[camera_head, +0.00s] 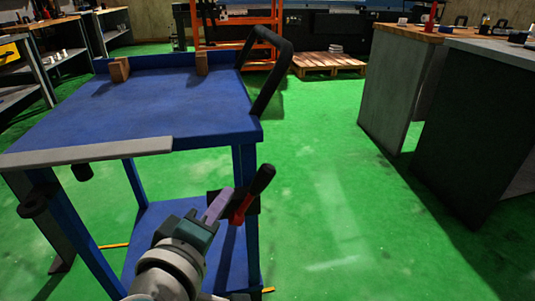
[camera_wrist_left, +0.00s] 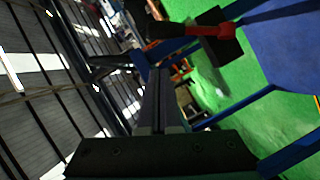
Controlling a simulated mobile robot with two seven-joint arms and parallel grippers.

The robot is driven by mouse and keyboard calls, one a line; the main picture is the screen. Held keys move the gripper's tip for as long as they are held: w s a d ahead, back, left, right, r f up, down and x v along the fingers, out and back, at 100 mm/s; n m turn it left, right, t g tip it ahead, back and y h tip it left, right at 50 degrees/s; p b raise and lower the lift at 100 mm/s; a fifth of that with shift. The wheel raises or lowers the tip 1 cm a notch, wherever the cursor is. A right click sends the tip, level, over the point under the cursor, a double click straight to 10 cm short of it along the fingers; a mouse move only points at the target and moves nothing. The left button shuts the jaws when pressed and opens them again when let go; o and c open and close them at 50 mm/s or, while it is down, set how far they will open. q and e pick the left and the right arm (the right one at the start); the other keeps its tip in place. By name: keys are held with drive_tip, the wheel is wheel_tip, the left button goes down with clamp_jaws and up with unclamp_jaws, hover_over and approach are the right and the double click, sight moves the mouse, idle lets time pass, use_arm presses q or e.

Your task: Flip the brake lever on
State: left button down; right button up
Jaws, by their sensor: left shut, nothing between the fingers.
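The brake lever (camera_head: 239,208) is red with a black grip and slants up to the right in the head view. It sits on a dark block at the blue cart's (camera_head: 140,105) near right leg. In the left wrist view the red lever (camera_wrist_left: 198,31) lies beyond the fingertips, its black grip to the left and the dark block (camera_wrist_left: 222,42) to the right. My left gripper (camera_head: 217,206) is shut and empty, with its fingers just left of the lever in the head view. Whether they touch it I cannot tell. My right gripper is not in view.
The cart has a black push handle (camera_head: 275,70) on its right and wooden blocks (camera_head: 118,70) on top. Grey workbenches (camera_head: 395,85) stand at the right. An orange rack (camera_head: 238,52) and pallets (camera_head: 328,62) are behind. The green floor (camera_head: 335,200) right of the cart is clear.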

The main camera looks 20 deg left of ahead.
use_arm(q)
drive_tip(key=shift+p+v, duration=0.3)
drive_tip(key=shift+v, duration=1.6)
drive_tip(key=shift+a, duration=0.15)
